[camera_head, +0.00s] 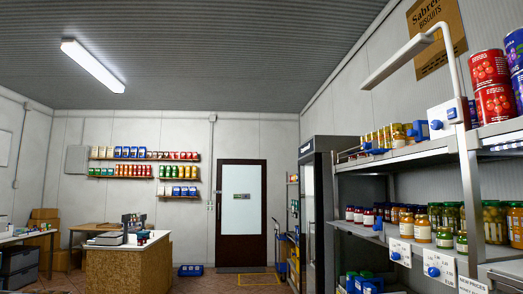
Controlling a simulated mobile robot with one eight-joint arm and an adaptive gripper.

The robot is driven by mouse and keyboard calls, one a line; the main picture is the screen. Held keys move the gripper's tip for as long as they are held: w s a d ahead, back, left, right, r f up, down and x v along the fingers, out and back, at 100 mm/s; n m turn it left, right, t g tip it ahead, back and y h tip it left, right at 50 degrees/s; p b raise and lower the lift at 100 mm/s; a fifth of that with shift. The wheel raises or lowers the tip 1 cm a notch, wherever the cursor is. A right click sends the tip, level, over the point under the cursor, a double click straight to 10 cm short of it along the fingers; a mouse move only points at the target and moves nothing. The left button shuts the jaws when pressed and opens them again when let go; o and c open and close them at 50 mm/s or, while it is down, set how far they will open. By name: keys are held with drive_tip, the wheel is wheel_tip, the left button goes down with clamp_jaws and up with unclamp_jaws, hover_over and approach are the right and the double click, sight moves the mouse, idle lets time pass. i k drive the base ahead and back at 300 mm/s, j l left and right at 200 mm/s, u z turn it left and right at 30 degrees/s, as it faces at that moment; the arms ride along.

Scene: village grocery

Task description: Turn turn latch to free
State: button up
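No part is clearly marked as the turn latch. Several blue knobs sit on white plates at the right shelf rack. An upper white box (446,117) at the lamp post has a blue knob (436,125) on its face. Lower down, one white plate (400,251) carries a blue knob (395,256), and a larger plate beside it (439,267) carries another blue knob (433,272). Small markings beside the lower knobs are too small to read. I cannot tell which knob is the latch or how it is set. My gripper is not in view.
The metal shelf rack (420,153) holds jars and cans. A white lamp post (469,170) rises in front of it, its arm (398,59) reaching left. A counter (125,262) stands left, and a dark-framed door (241,213) at the back.

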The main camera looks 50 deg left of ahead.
sight(365, 145)
drive_tip(key=u, duration=1.25)
